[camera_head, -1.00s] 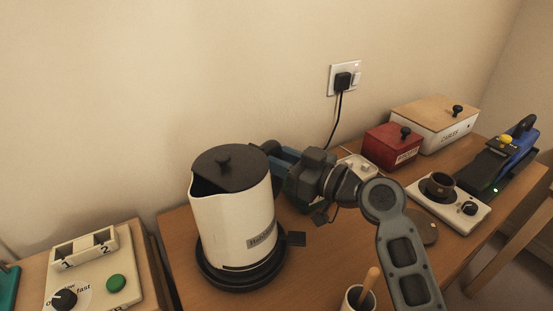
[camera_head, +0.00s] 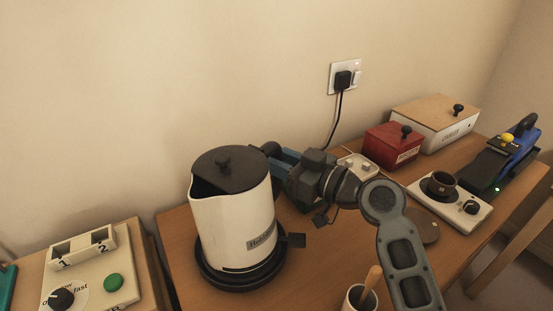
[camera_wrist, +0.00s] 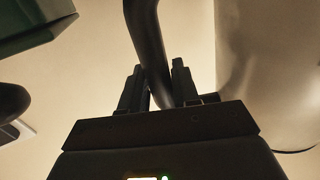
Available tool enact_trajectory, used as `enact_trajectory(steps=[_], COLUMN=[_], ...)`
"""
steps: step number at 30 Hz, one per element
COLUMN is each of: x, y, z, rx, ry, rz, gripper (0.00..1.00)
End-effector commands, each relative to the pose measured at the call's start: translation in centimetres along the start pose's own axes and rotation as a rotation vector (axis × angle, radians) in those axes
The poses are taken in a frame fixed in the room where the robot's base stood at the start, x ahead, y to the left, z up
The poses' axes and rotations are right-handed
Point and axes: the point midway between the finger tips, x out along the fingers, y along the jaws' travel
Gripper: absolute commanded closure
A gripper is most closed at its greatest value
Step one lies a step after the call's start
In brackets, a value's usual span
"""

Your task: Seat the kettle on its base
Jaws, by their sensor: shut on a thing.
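The kettle (camera_head: 232,225) is cream-white with a black lid and a name plate low on its side. It stands upright over its round black base (camera_head: 212,279) at the left of the desk. Its bottom is within the base's rim, but I cannot tell whether it is fully down. My gripper (camera_wrist: 156,80) is shut on the kettle's dark curved handle (camera_wrist: 145,30) in the wrist view. In the head view my gripper (camera_head: 285,170) reaches the kettle's far right side, its fingertips mostly hidden. The pale kettle wall (camera_wrist: 265,80) shows at right in the wrist view.
A cup holding a wooden handle (camera_head: 358,298) stands at the front. A red box (camera_head: 393,146), a cables box (camera_head: 435,125) and a knobbed white unit (camera_head: 450,207) stand to the right. A control panel (camera_head: 92,270) is at left.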

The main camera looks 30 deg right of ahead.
Motion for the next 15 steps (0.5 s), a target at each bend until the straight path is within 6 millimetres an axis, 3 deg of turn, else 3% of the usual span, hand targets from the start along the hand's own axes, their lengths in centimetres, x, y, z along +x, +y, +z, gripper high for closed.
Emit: enact_trajectory(steps=[11,12,15], x=[0.01,0.02,0.01], y=[0.01,0.01,0.00], z=[0.22,0.17,0.22], rx=[0.001,0.001,0.001], ry=[0.007,0.007,0.005], rz=[0.000,0.000,0.000], gripper=[1.00,0.68,0.59])
